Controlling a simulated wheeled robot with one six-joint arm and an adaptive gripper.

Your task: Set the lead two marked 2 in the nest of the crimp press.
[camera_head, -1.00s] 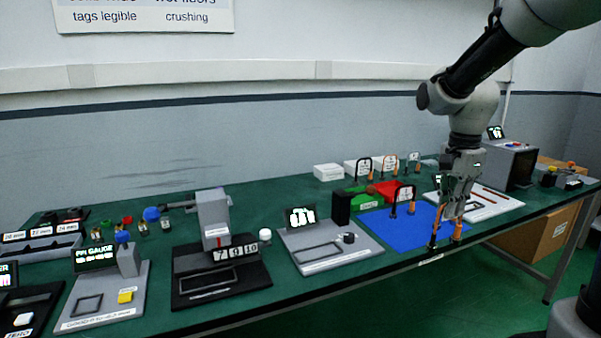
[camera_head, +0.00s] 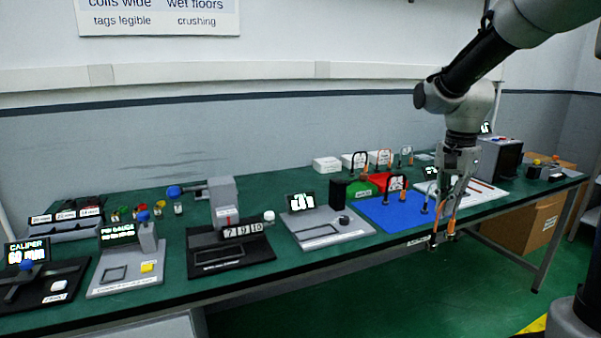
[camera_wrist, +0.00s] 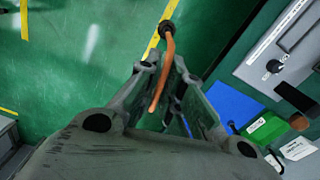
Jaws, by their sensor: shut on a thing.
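My gripper (camera_head: 446,198) is shut on an orange lead (camera_head: 448,220) with black ends hanging down. In the wrist view the lead (camera_wrist: 168,62) runs between the fingers (camera_wrist: 162,68), with green floor behind it. It hangs by the table's front edge, clear of the blue mat. I cannot read a number on it. A press (camera_head: 225,200) with a grey column, black base and blue-knobbed lever stands left of centre, its plate reading 7 9 10. Its base has a rectangular frame (camera_head: 218,257). I see no lead on it.
The blue mat (camera_head: 385,213) bears another tagged lead (camera_head: 398,186). More tagged leads (camera_head: 360,160) stand behind green and red pads. A grey fixture (camera_head: 330,230) with a display lies between mat and press. A dark box (camera_head: 500,158) stands at right. The floor in front is clear.

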